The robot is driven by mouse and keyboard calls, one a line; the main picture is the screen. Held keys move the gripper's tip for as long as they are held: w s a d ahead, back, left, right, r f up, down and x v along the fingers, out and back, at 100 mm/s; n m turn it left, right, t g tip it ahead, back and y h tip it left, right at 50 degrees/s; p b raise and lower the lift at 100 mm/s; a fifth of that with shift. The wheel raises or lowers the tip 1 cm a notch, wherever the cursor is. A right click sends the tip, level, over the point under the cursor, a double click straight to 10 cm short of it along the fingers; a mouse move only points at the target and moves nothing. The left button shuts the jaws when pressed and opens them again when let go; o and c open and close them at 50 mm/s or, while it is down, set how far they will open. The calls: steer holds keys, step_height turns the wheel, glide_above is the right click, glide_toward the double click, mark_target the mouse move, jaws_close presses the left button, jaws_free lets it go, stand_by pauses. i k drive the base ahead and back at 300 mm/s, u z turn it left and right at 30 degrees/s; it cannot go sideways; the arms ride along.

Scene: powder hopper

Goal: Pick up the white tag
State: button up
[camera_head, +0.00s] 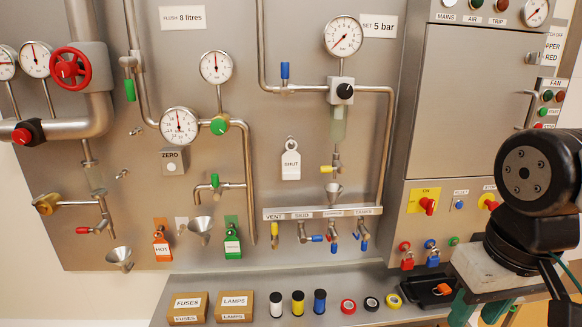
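A white tag (291,165) marked SHUT hangs on the panel, left of the clear sight tube and above the label strip. My gripper (478,312) is at the lower right, pointing down, far from both tags. Its two green fingers look apart, with nothing seen between them. The fingertips are near the bottom edge and partly hard to make out.
Pipes, gauges and valve handles stick out around the SHUT tag. Boxes (186,307), spools, tape rolls and a black tray (424,290) stand on the ledge below.

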mark_target(291, 159)
steer(key=u, duration=0.15)
steer(key=k, duration=0.45)
steer(key=z, duration=0.9)
steer(key=i, duration=0.55)
steer(key=u, duration=0.6)
steer(key=i, duration=0.95)
steer(key=u, duration=0.2)
